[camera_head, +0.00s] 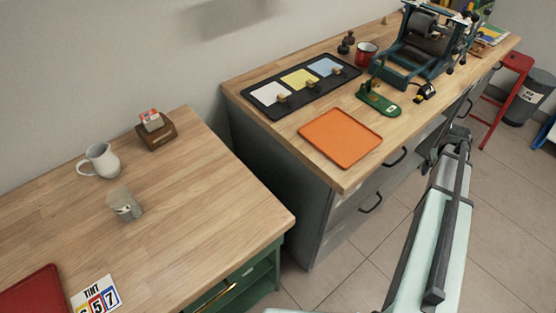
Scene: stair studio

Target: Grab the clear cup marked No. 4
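A small grey cup (124,205) stands on the left wooden table. It has a dark mark on its side, too small to read, and I cannot tell whether it is clear. No cup in view shows a legible No. 4. My arm reaches up from the bottom right. Its dark end, my gripper (446,148), is over the floor beside the right bench, far to the right of the grey cup. Its fingers are too small and dark to tell whether they are open or shut.
A white pitcher (101,161), a wooden holder (156,138), a number card (96,295) and a red tray (30,290) share the left table. The right bench holds an orange tray (340,137), a red mug (366,54) and a press (425,45). A gap separates the tables.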

